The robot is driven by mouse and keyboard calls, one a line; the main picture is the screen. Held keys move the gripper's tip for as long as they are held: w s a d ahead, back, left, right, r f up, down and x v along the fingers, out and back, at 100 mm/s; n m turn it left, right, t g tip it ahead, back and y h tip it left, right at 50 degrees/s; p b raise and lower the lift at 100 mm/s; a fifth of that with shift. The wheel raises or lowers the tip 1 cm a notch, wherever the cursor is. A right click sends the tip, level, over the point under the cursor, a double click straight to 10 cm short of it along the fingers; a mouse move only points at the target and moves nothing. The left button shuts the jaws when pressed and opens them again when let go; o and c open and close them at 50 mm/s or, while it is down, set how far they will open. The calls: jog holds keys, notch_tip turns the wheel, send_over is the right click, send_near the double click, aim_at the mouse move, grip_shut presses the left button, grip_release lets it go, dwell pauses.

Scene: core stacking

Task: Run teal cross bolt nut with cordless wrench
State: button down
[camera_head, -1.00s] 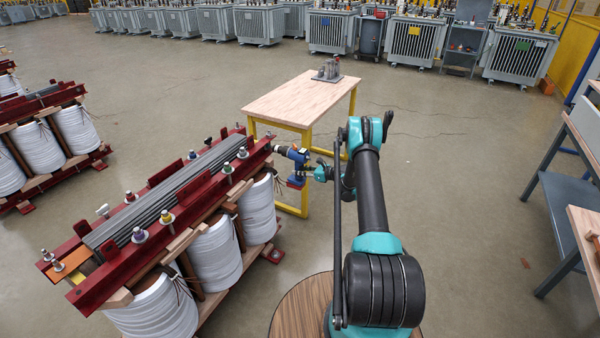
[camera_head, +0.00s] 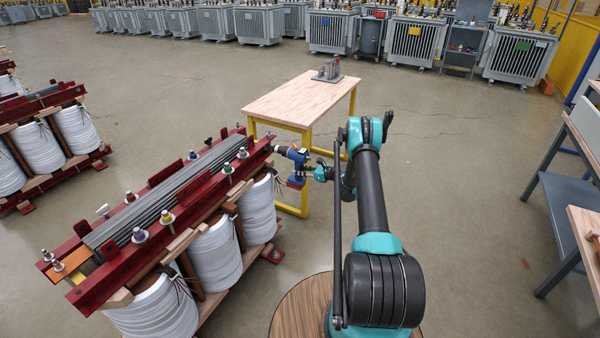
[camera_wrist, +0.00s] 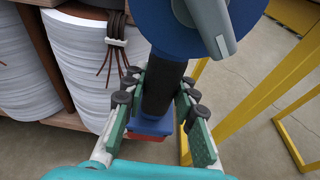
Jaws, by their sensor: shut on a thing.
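My gripper (camera_head: 312,172) is shut on the black handle (camera_wrist: 163,90) of the blue cordless wrench (camera_head: 297,158). In the wrist view its fingers lie on both sides of the handle, and the wrench's round blue body (camera_wrist: 235,40) fills the top. In the head view the wrench's nose points left at the far right end of the red clamp beam (camera_head: 185,226) of the near core. The nose seems to meet the beam's outer side; I cannot tell whether it touches. I cannot make out a teal nut there; the wrench may hide it.
Several bolts with coloured collars, one yellow (camera_head: 166,217) and one green (camera_head: 227,168), stand along the core's top. White coils (camera_head: 215,253) hang below. A wooden table with yellow legs (camera_head: 290,104) stands behind the wrench, bearing a grey fixture (camera_head: 327,72). Open floor lies beyond.

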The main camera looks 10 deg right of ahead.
jog(key=shift+w+a, duration=0.65)
jog(key=shift+a, duration=0.25)
jog(key=shift+w+a, duration=0.6)
jog(key=shift+a, duration=0.3)
dwell(4.4)
jog(key=shift+d, duration=0.1)
jog(key=shift+s+d, duration=0.9)
jog(key=shift+d, duration=0.3)
jog(key=shift+s+d, duration=0.85)
jog(key=shift+d, duration=0.35)
